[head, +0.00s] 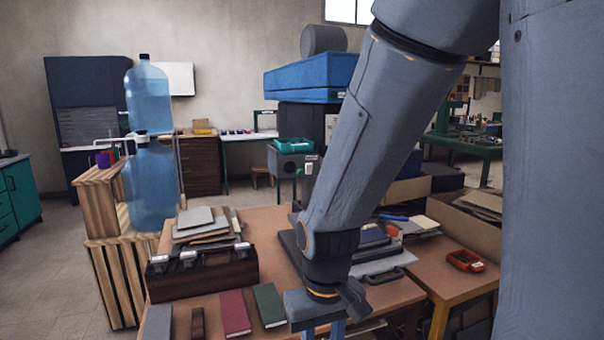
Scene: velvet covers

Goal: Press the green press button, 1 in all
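My arm reaches down across the middle of the head view. My gripper (321,328) is at the bottom edge, over the front of the brown table (266,222). Its fingertips are cut off by the frame, so I cannot tell whether it is open or shut. I cannot make out a green press button with certainty. The arm hides part of the table.
A red book (234,314) and a green book (269,305) lie in front. A laptop-like dark slab (292,243) lies behind the arm.

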